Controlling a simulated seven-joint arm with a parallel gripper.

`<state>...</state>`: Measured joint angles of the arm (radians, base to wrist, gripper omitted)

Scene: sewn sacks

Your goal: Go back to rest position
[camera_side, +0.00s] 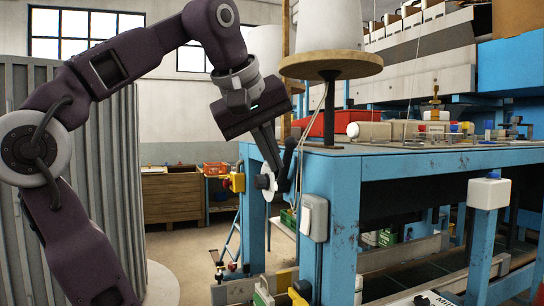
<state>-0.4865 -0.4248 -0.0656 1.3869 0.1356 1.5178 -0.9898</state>
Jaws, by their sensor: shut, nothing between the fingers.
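My gripper (277,178) points down at the near left corner of the blue work table (450,159). Its fingers are shut with nothing held between them. My arm arches in from the left of the view. A white round part shows at the fingers, in front of the table's blue leg. No sack can be made out in this view.
A large white spool (331,27) on a round wooden disc (331,66) stands close to the right of my gripper. A grey switch box (314,217) is on the table leg. Grey corrugated panels (112,180) stand behind my arm. Open floor lies behind at the middle.

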